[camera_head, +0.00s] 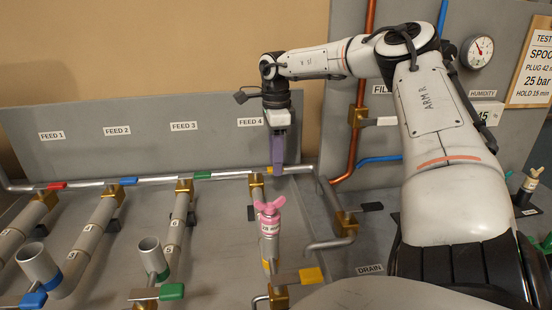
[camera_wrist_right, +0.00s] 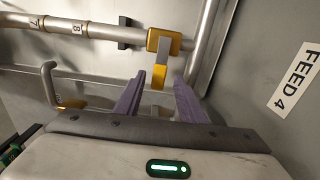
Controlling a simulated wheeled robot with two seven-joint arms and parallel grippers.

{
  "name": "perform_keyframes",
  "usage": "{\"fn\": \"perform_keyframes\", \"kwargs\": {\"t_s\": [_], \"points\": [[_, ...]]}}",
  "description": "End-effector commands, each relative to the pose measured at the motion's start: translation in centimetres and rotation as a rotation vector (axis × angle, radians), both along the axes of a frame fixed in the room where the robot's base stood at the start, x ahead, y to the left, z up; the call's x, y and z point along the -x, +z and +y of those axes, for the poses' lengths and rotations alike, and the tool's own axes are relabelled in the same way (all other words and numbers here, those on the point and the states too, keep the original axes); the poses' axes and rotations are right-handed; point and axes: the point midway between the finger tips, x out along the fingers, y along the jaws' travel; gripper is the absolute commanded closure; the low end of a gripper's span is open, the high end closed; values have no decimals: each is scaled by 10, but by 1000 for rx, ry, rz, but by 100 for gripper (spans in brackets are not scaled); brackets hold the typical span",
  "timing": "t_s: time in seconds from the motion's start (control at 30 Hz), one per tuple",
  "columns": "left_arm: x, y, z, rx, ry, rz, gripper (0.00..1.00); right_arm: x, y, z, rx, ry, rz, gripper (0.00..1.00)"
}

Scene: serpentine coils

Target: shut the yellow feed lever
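The yellow feed lever (camera_wrist_right: 159,77) shows in the right wrist view as a grey bar with a yellow end, on a brass valve (camera_wrist_right: 165,40). It points crosswise to the branch pipe (camera_wrist_right: 95,30). My right gripper (camera_wrist_right: 160,84) is open, its purple fingers on either side of the lever's yellow end; I cannot tell if they touch it. In the head view the right gripper (camera_head: 277,168) points down below the FEED 4 label, and the yellow end (camera_head: 275,171) shows partly behind the fingertips. The brass valve (camera_head: 257,187) is just left of it. My left gripper is not in view.
Similar red (camera_head: 57,185), blue (camera_head: 129,181) and green (camera_head: 202,175) levers lie to the left. A pink wing-topped fitting (camera_head: 269,209) stands in front. Another yellow lever (camera_head: 312,275) is nearer. A grey panel (camera_head: 215,137) rises behind. A drain valve (camera_head: 345,223) is at right.

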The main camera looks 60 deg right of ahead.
Motion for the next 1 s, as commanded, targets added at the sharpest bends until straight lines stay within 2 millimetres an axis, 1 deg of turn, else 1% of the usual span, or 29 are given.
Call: {"fn": "perform_keyframes", "kwargs": {"t_s": [0.23, 0.33, 0.47, 0.7, 0.83, 1.0], "points": [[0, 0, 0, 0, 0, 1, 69, 1, 0, 0, -2, -3, 3, 64], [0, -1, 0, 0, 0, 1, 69, 1, 7, 0, -2, -3, 3, 64], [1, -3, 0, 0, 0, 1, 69, 0, 29, 0, 0, -3, -1, 64], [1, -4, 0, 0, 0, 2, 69, 0, 77, 0, 1, -3, -1, 64], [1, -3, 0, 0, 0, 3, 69, 1, 93, 0, 1, -3, 1, 64], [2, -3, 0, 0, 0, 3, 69, 1, 102, 0, -2, -2, 1, 64]]}}
